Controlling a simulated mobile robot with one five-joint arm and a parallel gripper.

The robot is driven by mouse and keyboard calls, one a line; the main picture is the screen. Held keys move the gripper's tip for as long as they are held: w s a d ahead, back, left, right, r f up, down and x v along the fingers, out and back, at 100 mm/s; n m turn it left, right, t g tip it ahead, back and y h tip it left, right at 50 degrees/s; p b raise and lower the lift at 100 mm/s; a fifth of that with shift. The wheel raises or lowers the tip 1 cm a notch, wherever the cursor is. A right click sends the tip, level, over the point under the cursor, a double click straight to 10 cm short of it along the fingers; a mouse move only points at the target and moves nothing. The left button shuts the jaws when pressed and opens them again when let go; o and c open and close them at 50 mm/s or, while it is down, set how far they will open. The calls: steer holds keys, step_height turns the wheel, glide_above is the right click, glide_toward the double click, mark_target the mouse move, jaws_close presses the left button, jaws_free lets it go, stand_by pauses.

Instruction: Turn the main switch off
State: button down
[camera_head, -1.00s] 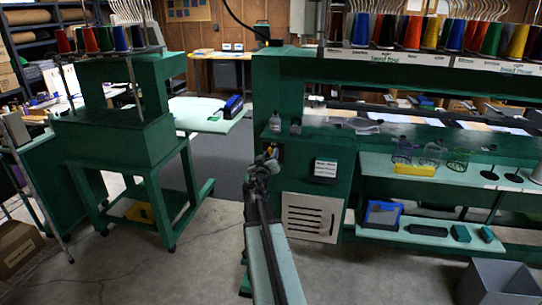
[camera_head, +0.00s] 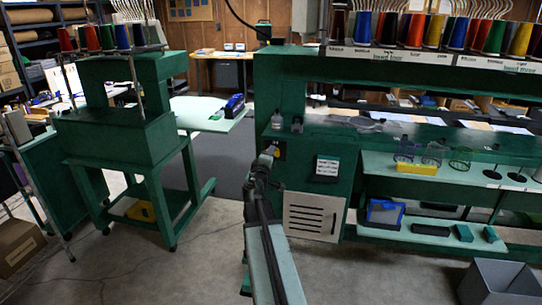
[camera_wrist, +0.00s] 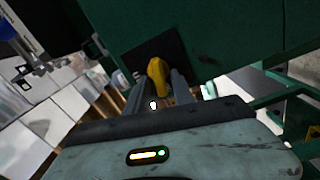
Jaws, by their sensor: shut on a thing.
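The main switch shows in the wrist view as a yellow handle (camera_wrist: 157,72) on a dark square plate (camera_wrist: 150,58) on a green cabinet face. My gripper (camera_wrist: 161,88) has its two grey fingers on either side of the handle and is shut on it. The handle points down between the fingers in this tilted view; its lower end is partly hidden. In the head view, my gripper (camera_head: 268,157) is at the left front of the green cabinet (camera_head: 330,140), and the switch is small and largely hidden there.
A green machine stand (camera_head: 125,140) is at left. A grey bin (camera_head: 497,283) stands at lower right. Floor between is clear.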

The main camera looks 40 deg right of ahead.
steer(key=shift+a+f+n, duration=0.1)
steer(key=shift+f+n, duration=0.05)
steer(key=shift+n, duration=0.95)
steer(key=c, duration=1.4)
jaws_free()
steer(key=shift+c, duration=0.2)
